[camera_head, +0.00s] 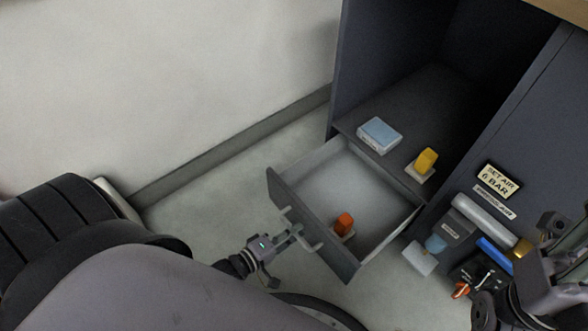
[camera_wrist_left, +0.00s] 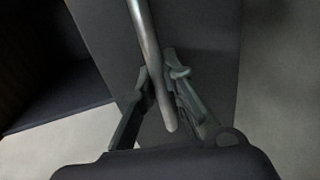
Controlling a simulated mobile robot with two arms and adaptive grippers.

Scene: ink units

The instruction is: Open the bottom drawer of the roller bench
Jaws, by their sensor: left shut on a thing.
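The bottom drawer (camera_head: 315,238) of the roller bench (camera_head: 545,110) stands well out of the dark cabinet, its pale inside showing. An orange item (camera_head: 344,222) lies in it behind the front panel. My left gripper (camera_head: 296,230) is at the outer side of the drawer front. In the left wrist view its fingers (camera_wrist_left: 158,98) are shut around the metal bar handle (camera_wrist_left: 147,45), with the grey drawer front (camera_wrist_left: 205,40) behind. Part of my right arm shows at the lower right of the head view; its jaws cannot be made out.
A light blue box (camera_head: 380,135) and a yellow item (camera_head: 425,161) on a pale base sit in the open bay behind the drawer. A labelled air unit (camera_head: 462,226) stands right of the drawer. Pale floor (camera_head: 210,210) is clear left of the drawer, up to the wall.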

